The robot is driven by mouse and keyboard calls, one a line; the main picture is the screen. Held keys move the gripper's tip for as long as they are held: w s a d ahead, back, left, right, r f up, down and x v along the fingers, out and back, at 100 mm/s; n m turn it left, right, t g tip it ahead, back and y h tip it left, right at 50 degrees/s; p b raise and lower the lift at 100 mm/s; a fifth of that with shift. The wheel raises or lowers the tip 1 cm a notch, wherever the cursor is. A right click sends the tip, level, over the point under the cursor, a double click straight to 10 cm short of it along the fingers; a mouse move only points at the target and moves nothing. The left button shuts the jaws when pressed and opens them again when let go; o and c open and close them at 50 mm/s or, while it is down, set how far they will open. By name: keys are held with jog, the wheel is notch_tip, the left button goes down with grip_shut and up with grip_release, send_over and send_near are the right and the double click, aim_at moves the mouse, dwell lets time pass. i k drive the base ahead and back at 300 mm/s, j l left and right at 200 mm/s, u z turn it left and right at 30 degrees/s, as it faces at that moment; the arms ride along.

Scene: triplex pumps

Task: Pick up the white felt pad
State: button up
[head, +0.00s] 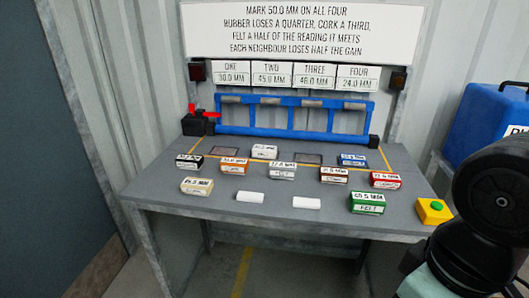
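Several small labelled blocks stand on the grey bench. A white block (265,152) stands at the back middle and a white or pale grey block (283,171) stands in front of it; their lower labels are too small to read. A cream block (197,187) is at the front left. Two plain white pieces lie at the front edge, one left (250,197) and one right (306,203), with no readable label. A green block (367,203) reads "FELT". I cannot tell which white piece is the felt pad. My gripper is not in view; part of my arm shows at the right.
The grey bench (222,201) also holds brown (333,174), orange (234,166), red (385,180), blue (353,160) and black-and-white (189,161) blocks. A blue frame (290,132) stands at the back. A yellow box with a green button (434,211) is at the right corner.

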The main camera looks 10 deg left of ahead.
aim_at(269, 151)
jog(key=i+j, duration=0.45)
jog(key=j, duration=0.15)
jog(key=i+j, duration=0.9)
jog(key=j, duration=0.25)
